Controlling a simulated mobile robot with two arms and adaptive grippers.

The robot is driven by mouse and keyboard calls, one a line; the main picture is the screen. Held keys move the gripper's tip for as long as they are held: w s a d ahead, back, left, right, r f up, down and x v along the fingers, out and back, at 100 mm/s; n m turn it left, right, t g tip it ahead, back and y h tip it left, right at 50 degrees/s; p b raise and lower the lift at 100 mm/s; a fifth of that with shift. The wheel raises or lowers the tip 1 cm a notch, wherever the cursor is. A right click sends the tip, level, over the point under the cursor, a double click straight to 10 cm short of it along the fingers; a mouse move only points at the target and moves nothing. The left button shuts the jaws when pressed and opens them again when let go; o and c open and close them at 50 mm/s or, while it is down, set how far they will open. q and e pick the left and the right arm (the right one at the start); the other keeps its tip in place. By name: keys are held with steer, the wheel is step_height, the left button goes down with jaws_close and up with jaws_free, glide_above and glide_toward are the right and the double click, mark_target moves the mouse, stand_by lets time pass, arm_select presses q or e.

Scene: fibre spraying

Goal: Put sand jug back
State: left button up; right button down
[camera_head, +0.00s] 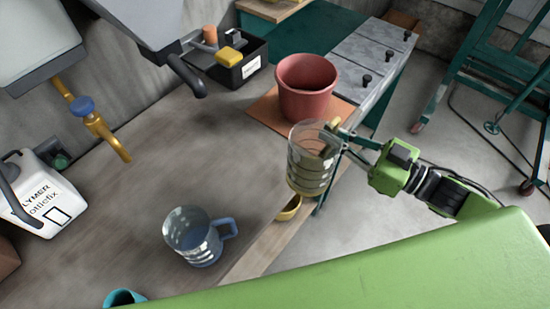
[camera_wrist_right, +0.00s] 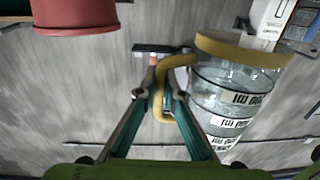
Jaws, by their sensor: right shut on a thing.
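My left gripper is not in view.
A red bucket (camera_head: 305,88) stands on a brown board behind the jug. A white canister (camera_head: 38,190) and brass tap (camera_head: 108,135) are left. The table (camera_head: 165,165) is clear mid-left.

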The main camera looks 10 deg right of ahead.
steer(key=w+a+f, duration=0.2)
steer(key=a+f, duration=0.1)
steer(key=w+a+f+p, duration=0.1)
steer(key=w+a+f, duration=0.1)
steer(key=a+f, duration=0.1)
steer(key=w+a+f, duration=0.3)
steer(key=f, duration=0.2)
steer(key=shift+a+f+p, duration=0.25)
steer(key=shift+p, duration=0.05)
steer(key=shift+f, duration=0.25)
steer(key=shift+f, duration=0.15)
steer(key=c, duration=2.2)
jaws_free()
steer(key=shift+o, duration=0.2)
